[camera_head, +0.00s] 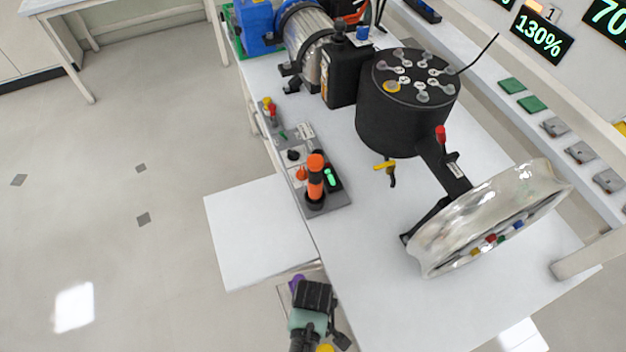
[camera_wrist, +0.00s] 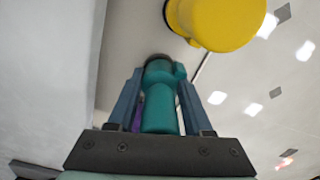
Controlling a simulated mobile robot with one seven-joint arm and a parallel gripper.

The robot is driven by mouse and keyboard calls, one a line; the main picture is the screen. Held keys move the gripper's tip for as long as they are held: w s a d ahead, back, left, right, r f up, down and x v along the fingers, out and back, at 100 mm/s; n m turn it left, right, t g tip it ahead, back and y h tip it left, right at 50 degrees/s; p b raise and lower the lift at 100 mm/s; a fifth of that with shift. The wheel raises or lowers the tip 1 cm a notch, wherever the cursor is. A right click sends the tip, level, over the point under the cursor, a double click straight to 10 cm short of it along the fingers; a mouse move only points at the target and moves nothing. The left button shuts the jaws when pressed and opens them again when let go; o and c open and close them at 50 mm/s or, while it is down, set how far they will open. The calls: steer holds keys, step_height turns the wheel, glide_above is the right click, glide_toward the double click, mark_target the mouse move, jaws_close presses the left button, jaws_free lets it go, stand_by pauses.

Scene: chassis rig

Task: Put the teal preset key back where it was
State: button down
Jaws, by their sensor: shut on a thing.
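The teal preset key (camera_wrist: 160,105) shows in the wrist view as a short teal cylinder with a narrower, darker far end. My gripper (camera_wrist: 160,82) is shut on it, with one blue-grey finger on each side. In the head view my gripper (camera_head: 315,294) is low, off the bench's left edge, and I cannot make out the teal key there. A purple thing (camera_wrist: 137,114) shows partly behind the left finger; a purple piece (camera_head: 297,283) also shows beside my gripper in the head view. Where the key came from is not clear.
A rounded yellow thing (camera_wrist: 217,22) is close at upper right in the wrist view. The white bench (camera_head: 370,300) carries a silver wheel (camera_head: 530,185), a black drum (camera_head: 400,125) and an orange-handled control box (camera_head: 326,200). A white side shelf (camera_head: 255,235) is bare.

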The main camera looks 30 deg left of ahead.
steer(key=shift+f, duration=0.1)
steer(key=c, duration=0.8)
jaws_free()
steer(key=shift+f, duration=0.1)
steer(key=o, duration=0.5)
